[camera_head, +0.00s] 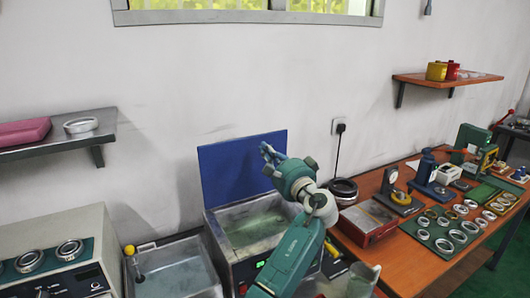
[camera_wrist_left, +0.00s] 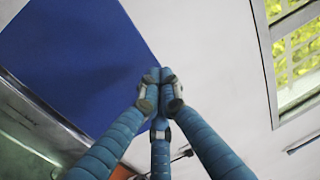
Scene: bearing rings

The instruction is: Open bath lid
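The bath (camera_head: 222,240) is a metal box with greenish liquid inside, at the centre bottom of the head view. Its blue lid (camera_head: 225,170) stands upright at the back against the wall, so the bath is uncovered. The lid also fills the upper left of the left wrist view (camera_wrist_left: 80,60). My left gripper (camera_head: 267,152) is in front of the lid's upper right part. In the left wrist view its three blue fingers (camera_wrist_left: 160,76) meet at the tips beside the lid's edge, with nothing visible between them. Whether they touch the lid cannot be told. My right gripper is out of view.
A sink-like tank (camera_head: 175,272) with a yellow-knobbed stick is left of the bath. An orange table (camera_head: 385,255) with rings, presses and a red box (camera_head: 368,222) is at the right. A shelf (camera_head: 60,140) hangs at the left. The wall above the lid is clear.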

